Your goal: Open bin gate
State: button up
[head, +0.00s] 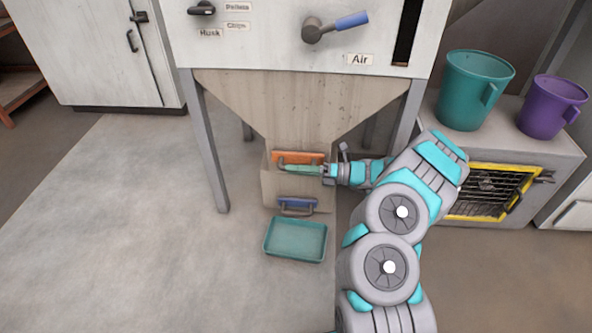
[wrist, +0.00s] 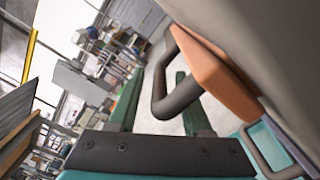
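The bagger's chute has an orange gate plate (head: 290,156) with a dark bar handle, which fills the upper right of the wrist view (wrist: 208,68). A blue gate plate (head: 297,202) with its own handle sits lower on the chute. My gripper (head: 290,168) is at the orange plate's handle. In the wrist view its two green fingers stand apart, with the dark handle (wrist: 161,90) between them. A gap shows beside the bar, so the fingers do not look closed on it. The orange plate's lower part is partly hidden by the fingers in the head view.
A teal tray (head: 296,239) lies on the floor below the chute. Grey machine legs (head: 205,150) stand on both sides. A teal bucket (head: 474,92) and a purple bucket (head: 551,108) stand on a low cabinet at right. The floor at left is clear.

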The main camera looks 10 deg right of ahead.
grip_shut()
dwell(1.2)
